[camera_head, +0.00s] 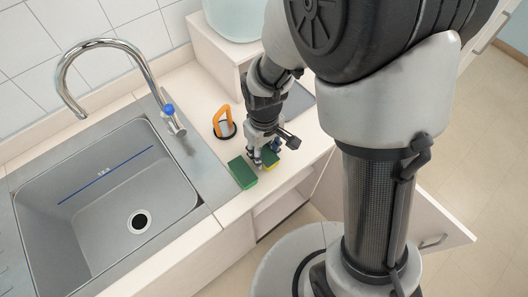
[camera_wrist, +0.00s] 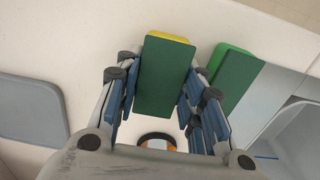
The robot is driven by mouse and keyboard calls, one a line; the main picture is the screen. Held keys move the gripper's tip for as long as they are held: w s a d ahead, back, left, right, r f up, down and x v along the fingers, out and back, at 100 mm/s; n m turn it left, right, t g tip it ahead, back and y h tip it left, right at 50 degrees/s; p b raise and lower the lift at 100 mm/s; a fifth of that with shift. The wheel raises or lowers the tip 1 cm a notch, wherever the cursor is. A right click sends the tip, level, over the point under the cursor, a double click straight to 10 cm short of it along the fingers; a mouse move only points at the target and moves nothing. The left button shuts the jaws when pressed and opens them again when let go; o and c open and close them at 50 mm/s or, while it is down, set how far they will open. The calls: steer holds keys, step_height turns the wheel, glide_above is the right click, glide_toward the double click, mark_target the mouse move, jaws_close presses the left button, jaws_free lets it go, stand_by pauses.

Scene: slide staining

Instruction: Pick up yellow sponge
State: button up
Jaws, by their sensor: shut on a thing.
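The yellow sponge (camera_wrist: 170,37) has a dark green scouring face and stands between my gripper's fingers in the wrist view, its green side toward the camera. In the head view the sponge (camera_head: 270,160) shows partly below the fingers, with a little yellow at its lower edge. My gripper (camera_wrist: 162,85) is shut on this sponge, with blue finger pads along both its long sides. In the head view my gripper (camera_head: 264,150) is low over the counter. Whether the sponge touches the counter cannot be told.
A green sponge (camera_head: 242,172) lies close to the left, between my gripper and the sink (camera_head: 110,190). An orange-handled tool (camera_head: 222,122) stands behind it. The faucet (camera_head: 120,50) arches over the sink. A grey mat (camera_wrist: 30,108) lies on the counter. A cabinet door (camera_head: 430,215) hangs open.

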mark_target(264, 153)
step_height(264, 153, up, 19)
steer(key=p, duration=0.6)
steer(key=shift+o, duration=1.3)
steer(key=c, duration=0.4)
steer(key=shift+s+f, duration=0.1)
